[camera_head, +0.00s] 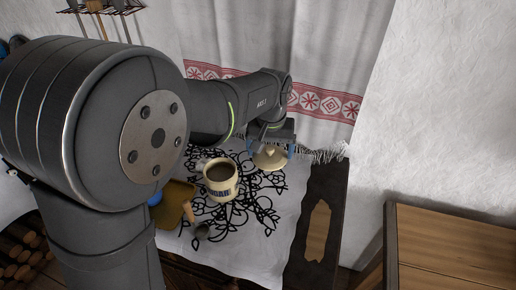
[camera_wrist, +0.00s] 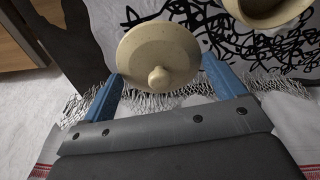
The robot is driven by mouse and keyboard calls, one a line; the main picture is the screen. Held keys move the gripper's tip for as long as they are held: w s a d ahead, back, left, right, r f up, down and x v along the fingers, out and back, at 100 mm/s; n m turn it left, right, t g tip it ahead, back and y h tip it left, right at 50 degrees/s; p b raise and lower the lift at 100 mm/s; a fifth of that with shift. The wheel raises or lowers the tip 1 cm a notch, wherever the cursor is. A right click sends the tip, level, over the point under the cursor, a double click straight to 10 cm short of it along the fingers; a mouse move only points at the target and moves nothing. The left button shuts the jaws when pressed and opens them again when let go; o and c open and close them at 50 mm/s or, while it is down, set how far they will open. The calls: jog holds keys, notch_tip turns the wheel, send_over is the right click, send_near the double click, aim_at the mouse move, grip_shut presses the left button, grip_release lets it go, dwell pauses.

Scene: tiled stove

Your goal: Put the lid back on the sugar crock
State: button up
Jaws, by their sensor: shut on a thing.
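The cream sugar crock (camera_head: 221,189) stands upright and open on the embroidered cloth, with brown contents showing inside. Part of its letters shows on the front. The round cream lid (camera_head: 270,159) is to the right of the crock and apart from it. My gripper (camera_head: 271,149) has blue fingers and is shut on the lid. In the wrist view the lid (camera_wrist: 158,50) sits between the two fingers (camera_wrist: 164,75), its knob facing the camera. The crock (camera_wrist: 262,12) is cut off at the top right there.
A white cloth with black embroidery (camera_head: 255,240) covers the table. A small scoop (camera_head: 201,230) and a mustard-coloured item (camera_head: 174,203) lie left of the crock. A wooden board (camera_head: 318,232) is at the right. A curtain (camera_head: 325,60) hangs behind.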

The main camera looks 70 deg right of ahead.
jog(key=w+a+r+n, duration=0.1)
jog(key=w+a+r, duration=0.25)
jog(key=w, duration=0.25)
jog(key=w+a+r, duration=0.2)
jog(key=w+a, duration=0.2)
jog(key=w, duration=0.2)
jog(key=shift+s+f, duration=0.1)
jog(key=shift+f, duration=2.9)
jog(key=shift+f, duration=0.15)
jog(key=o, duration=0.8)
notch_tip(320, 180, up, 7)
